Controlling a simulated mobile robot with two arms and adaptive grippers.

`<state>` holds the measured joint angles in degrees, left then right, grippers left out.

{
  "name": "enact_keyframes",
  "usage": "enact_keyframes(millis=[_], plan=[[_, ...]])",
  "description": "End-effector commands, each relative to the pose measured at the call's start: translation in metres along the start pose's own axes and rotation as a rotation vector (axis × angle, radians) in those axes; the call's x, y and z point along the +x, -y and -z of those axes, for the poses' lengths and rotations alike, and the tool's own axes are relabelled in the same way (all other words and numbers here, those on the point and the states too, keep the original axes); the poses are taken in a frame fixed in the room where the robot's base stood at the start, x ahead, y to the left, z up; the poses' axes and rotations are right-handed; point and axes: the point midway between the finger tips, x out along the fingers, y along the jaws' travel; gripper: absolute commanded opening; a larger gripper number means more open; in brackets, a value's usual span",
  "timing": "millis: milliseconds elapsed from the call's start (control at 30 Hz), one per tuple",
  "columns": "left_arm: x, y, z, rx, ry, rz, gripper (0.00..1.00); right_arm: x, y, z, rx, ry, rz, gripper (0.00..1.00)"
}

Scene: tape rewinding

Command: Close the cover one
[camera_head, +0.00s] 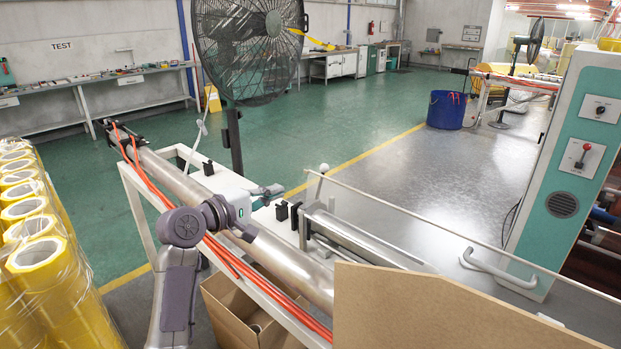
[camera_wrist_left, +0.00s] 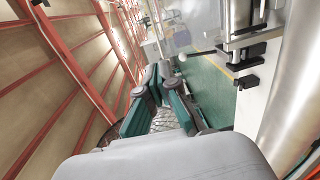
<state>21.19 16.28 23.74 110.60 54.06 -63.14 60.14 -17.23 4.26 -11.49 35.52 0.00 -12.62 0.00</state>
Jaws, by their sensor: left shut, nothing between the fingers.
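I cannot tell the cover's exact edges or angle. My left gripper (camera_head: 272,190) is shut and empty, to the left of and slightly below the ball, apart from it. In the left wrist view the closed fingers (camera_wrist_left: 158,76) point away from the camera, and the white ball (camera_wrist_left: 211,52) shows to their right. My right gripper is out of view.
A metal roller (camera_head: 285,265) and orange hoses (camera_head: 160,193) run below my left arm. A tan board (camera_head: 440,315) stands in front. A fan (camera_head: 245,50) rises behind. Yellow tape rolls (camera_head: 35,260) stand at left, and a green control cabinet (camera_head: 575,150) at right.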

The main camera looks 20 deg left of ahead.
Motion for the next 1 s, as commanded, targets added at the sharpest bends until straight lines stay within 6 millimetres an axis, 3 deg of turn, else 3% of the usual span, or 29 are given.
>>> enact_keyframes(millis=[300, 500, 700, 1000], plan=[[0.069, -0.003, -0.001, -0.001, 0.002, 0.002, 0.0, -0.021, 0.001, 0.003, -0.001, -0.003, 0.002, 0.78], [0.102, -0.002, -0.002, 0.001, 0.002, 0.003, 0.0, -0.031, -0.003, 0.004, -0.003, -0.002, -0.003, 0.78], [0.118, 0.0, -0.001, 0.003, 0.0, 0.003, 0.0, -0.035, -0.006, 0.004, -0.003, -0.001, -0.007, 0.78], [0.12, 0.001, -0.001, 0.004, 0.0, 0.003, 0.0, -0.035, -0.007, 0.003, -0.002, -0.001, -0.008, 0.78]])
